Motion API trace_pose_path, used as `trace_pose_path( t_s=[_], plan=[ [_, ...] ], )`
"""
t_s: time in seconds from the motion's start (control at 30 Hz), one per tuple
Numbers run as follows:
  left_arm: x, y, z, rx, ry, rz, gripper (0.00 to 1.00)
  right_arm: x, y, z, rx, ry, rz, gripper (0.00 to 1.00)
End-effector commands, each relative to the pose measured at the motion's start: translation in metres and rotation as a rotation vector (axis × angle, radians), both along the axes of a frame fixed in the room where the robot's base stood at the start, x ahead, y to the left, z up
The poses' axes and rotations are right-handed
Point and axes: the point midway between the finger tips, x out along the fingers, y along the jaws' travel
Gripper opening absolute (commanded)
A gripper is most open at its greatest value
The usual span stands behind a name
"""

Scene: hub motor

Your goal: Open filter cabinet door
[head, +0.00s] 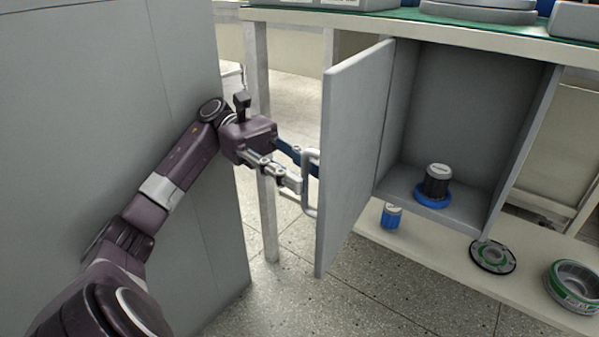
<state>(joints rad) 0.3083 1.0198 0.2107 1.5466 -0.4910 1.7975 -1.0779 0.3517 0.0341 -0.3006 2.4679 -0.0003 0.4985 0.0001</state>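The filter cabinet door (350,150) is a flat grey panel that stands swung open, hinged at the left side of the cabinet (468,105). Its pale bar handle (309,208) is on the door's left face, near the free edge. My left gripper (306,178) is at the handle, with one finger on the near side and the blue-tipped finger reaching behind it. Whether the fingers press on the bar is hard to see. A dark filter with a grey top and blue base (436,186) stands inside on the cabinet floor. My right gripper is out of view.
A tall grey cabinet (190,80) stands close on the left, beside my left arm. A workbench (470,35) spans the top. Below, a low shelf (430,264) holds a small blue can (391,215) and round parts (493,257) (574,285). Open speckled floor (300,290) lies in front.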

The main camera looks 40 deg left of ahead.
Motion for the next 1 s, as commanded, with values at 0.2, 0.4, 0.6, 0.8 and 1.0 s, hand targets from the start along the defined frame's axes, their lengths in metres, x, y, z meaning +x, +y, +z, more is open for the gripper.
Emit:
trace_pose_path(
  t_s=[0.2, 0.4, 0.6, 0.8, 1.0],
  plan=[
    [-0.001, 0.0, 0.0, 0.0, -0.001, -0.005, 0.26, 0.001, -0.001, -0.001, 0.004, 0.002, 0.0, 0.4],
    [-0.001, -0.001, 0.02, 0.001, -0.006, -0.005, 0.26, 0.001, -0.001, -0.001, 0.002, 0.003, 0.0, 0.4],
    [0.0, -0.001, 0.058, 0.001, -0.006, -0.005, 0.26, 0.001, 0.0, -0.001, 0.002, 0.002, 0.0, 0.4],
    [0.0, -0.001, 0.086, 0.001, -0.004, -0.005, 0.26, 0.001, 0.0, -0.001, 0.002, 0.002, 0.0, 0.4],
    [0.001, -0.001, 0.099, 0.0, -0.001, -0.004, 0.26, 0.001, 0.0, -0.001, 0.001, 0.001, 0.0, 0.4]
  ],
)
